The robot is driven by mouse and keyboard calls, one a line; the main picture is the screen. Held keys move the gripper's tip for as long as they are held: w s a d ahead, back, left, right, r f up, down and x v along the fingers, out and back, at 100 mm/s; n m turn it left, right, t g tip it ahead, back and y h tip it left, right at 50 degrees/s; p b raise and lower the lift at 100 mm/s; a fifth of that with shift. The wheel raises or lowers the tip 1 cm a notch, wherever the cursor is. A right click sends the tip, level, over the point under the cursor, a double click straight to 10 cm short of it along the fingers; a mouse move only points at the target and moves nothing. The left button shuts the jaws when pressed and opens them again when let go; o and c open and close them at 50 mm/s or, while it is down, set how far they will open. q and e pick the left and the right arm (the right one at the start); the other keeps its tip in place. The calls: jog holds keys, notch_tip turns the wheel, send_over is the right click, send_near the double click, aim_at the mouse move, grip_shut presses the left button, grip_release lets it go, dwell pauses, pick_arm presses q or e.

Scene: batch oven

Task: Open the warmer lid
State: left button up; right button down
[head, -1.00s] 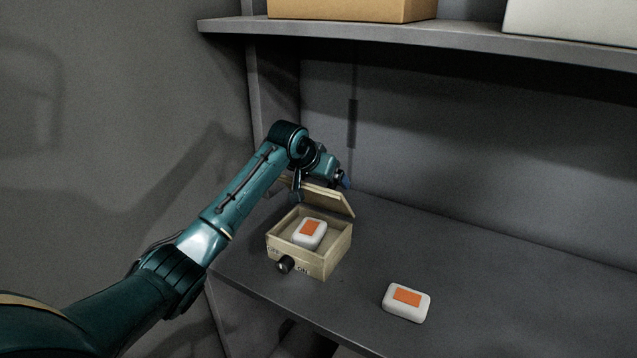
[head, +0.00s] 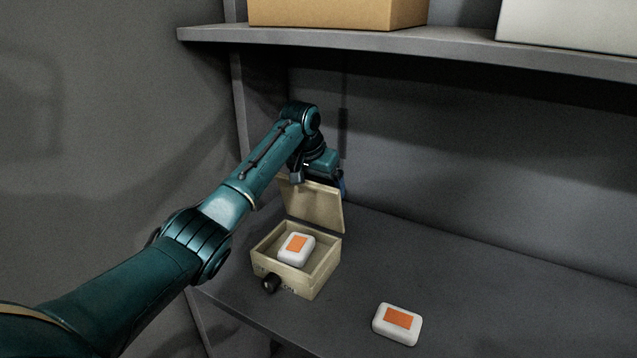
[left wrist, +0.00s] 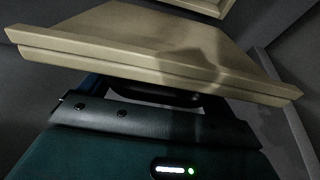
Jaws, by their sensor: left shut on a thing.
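The warmer (head: 309,285) is a small pale wooden box with a black knob on its front, standing on the grey shelf. Its lid (head: 315,206) is raised at the back, close to upright. A white item with an orange label (head: 296,249) lies inside the box. My left gripper (head: 341,184) is behind the lid near its upper edge, largely hidden by it. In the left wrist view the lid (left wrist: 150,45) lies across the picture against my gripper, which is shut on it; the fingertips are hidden. My right gripper is not in view.
A second white item with an orange label (head: 397,324) lies on the shelf (head: 450,290) right of the warmer. An upper shelf (head: 440,45) holds a cardboard box (head: 340,12) and a pale box (head: 565,22). The shelf surface to the right is clear.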

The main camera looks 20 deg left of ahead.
pick_arm(q)
jog(key=shift+f, duration=0.1)
jog(key=o, duration=1.1)
jog(key=b+v, duration=0.1)
jog(key=v, duration=0.6)
jog(key=shift+r, duration=0.2)
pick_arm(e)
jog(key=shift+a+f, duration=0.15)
